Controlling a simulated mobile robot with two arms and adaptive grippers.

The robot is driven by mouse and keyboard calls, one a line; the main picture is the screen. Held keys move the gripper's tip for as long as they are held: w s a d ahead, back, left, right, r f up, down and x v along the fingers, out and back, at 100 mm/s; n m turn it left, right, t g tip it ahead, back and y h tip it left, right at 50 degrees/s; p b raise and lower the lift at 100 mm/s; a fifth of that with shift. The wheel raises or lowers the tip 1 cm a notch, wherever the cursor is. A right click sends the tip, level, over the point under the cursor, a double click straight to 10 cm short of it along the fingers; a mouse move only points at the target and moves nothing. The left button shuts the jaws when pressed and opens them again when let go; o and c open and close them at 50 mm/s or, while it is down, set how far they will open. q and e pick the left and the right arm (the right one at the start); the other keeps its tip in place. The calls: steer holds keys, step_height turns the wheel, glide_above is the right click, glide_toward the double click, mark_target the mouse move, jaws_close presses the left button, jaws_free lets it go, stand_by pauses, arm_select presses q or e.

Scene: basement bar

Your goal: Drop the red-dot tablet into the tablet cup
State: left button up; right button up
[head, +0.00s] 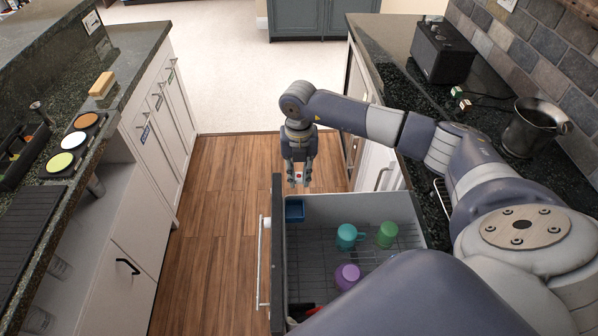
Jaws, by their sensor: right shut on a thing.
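A small blue square cup (294,211), which looks like the tablet cup, sits in the rack's far left corner. In the picture the tablet is just above this cup and apart from it. The inside of the cup is dark and hard to make out. My left gripper is not in view.
The open rack (323,247) holds a teal mug (347,236), a green cup (386,234) and a purple cup (347,276). A metal pitcher (533,127) and a black appliance (441,50) stand on the right counter. Wooden floor (215,220) is clear left of the rack.

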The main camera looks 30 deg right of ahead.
mark_target(299, 178)
steer(key=o, duration=0.9)
steer(key=shift+r, duration=0.1)
step_height(299, 178, up, 12)
steer(key=shift+f, duration=0.1)
